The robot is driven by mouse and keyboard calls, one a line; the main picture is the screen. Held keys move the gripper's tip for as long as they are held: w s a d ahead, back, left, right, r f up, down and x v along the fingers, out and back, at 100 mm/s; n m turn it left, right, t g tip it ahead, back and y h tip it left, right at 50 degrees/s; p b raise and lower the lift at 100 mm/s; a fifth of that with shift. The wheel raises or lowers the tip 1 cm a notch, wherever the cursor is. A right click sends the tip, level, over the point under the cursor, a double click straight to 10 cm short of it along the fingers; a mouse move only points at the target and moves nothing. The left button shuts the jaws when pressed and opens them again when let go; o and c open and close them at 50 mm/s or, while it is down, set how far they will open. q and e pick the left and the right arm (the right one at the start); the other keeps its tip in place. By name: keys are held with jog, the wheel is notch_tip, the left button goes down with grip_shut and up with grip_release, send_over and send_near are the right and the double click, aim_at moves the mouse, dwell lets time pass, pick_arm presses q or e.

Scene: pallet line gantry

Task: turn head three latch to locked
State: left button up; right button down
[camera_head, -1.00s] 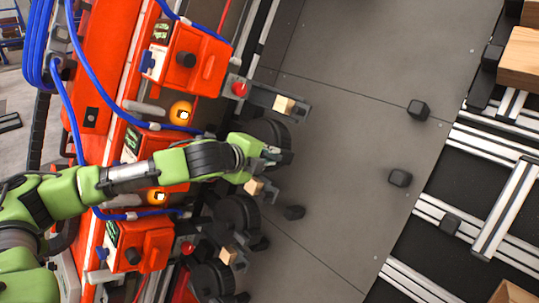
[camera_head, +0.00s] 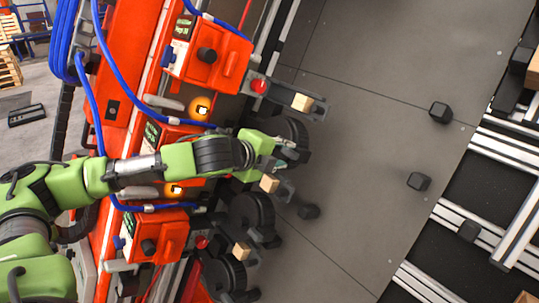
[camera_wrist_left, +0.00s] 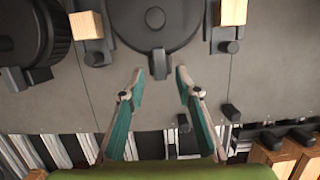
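Several red heads line the machine at left, with round black discs on their outer side. One disc (camera_head: 292,128) is partly hidden by my left gripper (camera_head: 290,152) in the head view. In the left wrist view that disc (camera_wrist_left: 155,20) has a short black latch tab (camera_wrist_left: 158,63) pointing down. My left gripper (camera_wrist_left: 160,73) is open, with its two fingertips just below and either side of the tab. Nothing is held; contact cannot be told. I cannot read which head is number three. My right gripper is not in view.
More discs (camera_head: 250,217) sit lower in the head view. Wooden blocks on brackets (camera_head: 302,103) stick out beside the discs. Blue hoses (camera_head: 110,62) run along the red machine. The grey floor plate (camera_head: 375,90) is mostly clear, with small black blocks (camera_head: 439,112) and metal rails at right.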

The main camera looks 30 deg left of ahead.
pick_arm(q)
jog(key=v, duration=0.9)
jog(key=shift+s, duration=0.25)
